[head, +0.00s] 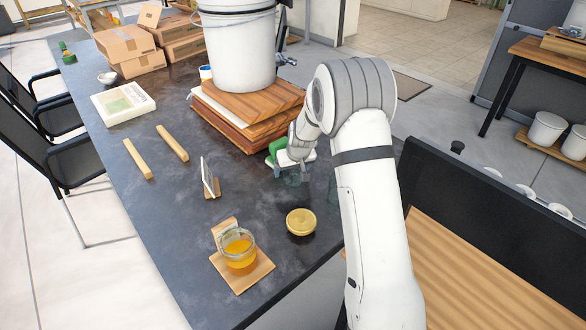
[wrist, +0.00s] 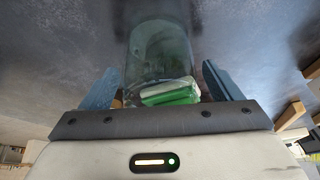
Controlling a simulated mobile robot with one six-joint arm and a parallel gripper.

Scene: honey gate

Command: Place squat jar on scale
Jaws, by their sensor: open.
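A clear, empty-looking glass jar (wrist: 160,50) stands between the spread fingers of my gripper (wrist: 160,85) in the wrist view. The fingers are open, with a gap visible on each side of the glass. In the head view my gripper (head: 292,168) is low over the dark table, and the jar shows only faintly below it. A green and white object (head: 276,150) lies right by the gripper; in the wrist view it (wrist: 170,92) shows at the jar's near end. I cannot tell whether it is the scale. A low jar of amber honey (head: 239,256) sits on a wooden board.
A gold lid (head: 300,222) lies right of the honey jar. A card on a stand (head: 208,178), two wooden bars (head: 172,143) and a book (head: 123,104) are to the left. Stacked boards (head: 245,120) under a white bucket (head: 240,50) stand behind my gripper.

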